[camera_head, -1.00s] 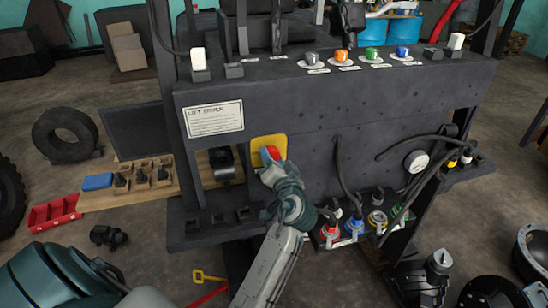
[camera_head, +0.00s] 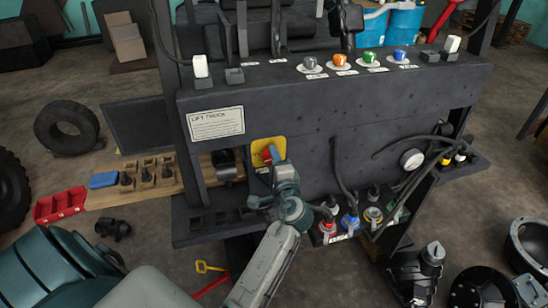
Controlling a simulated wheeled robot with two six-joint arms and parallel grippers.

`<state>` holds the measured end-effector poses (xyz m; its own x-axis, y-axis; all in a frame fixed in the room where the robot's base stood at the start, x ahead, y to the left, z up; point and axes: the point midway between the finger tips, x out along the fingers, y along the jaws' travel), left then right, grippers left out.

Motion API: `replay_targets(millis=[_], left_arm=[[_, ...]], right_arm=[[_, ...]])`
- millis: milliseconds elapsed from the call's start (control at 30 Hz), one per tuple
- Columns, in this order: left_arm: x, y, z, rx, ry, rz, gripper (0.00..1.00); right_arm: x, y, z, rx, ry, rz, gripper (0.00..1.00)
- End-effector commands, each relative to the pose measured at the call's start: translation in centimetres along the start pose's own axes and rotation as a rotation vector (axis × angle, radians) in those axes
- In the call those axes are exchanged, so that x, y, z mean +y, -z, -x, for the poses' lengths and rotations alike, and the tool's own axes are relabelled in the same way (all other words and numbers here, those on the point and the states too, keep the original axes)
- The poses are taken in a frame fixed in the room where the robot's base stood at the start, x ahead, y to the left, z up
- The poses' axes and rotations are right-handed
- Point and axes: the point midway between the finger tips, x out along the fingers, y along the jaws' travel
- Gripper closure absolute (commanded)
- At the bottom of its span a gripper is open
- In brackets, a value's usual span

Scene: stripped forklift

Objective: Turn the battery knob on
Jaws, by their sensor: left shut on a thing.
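The battery knob (camera_head: 267,155) is red and sits on a yellow square plate (camera_head: 257,145) on the front of the dark forklift panel, below and right of the white lift truck label. My left gripper (camera_head: 273,160) is at the knob, shut on it, and partly covers its right and lower side. The red part that shows looks tilted off upright. My right gripper is not in view.
The dark panel (camera_head: 290,125) carries grey, orange, green and blue knobs along its top ledge. Black cables and coloured connectors (camera_head: 348,222) hang right of my left gripper. A wooden board with several black parts lies left.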

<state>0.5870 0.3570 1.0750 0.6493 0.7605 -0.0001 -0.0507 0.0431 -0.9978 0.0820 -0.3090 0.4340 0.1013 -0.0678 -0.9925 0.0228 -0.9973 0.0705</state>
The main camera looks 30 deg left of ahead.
Motion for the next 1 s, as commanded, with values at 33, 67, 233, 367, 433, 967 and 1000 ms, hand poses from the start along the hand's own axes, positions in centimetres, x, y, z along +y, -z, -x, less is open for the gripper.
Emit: replay_targets(millis=[33, 67, 233, 367, 433, 967, 1000], left_arm=[[-0.49, -0.07, -0.11, -0.001, 0.006, -0.021, 0.76], [-0.48, -0.06, -0.11, -0.001, 0.007, -0.034, 0.76], [-0.49, -0.07, -0.12, -0.002, 0.009, -0.084, 0.76], [-0.5, -0.07, -0.13, -0.002, 0.01, -0.101, 0.76], [-0.5, -0.07, -0.14, -0.002, 0.01, -0.106, 0.76], [-0.41, -0.05, -0.11, -0.002, 0.008, -0.107, 0.31], [-0.37, -0.05, -0.1, -0.001, 0.008, -0.107, 0.31]], right_arm=[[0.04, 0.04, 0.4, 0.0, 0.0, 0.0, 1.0], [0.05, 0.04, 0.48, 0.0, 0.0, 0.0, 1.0], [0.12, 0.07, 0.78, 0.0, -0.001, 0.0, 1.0], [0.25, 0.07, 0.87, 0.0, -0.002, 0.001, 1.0], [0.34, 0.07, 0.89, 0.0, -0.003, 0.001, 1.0], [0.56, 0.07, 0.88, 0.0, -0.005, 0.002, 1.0], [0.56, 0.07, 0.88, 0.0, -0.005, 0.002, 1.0]])
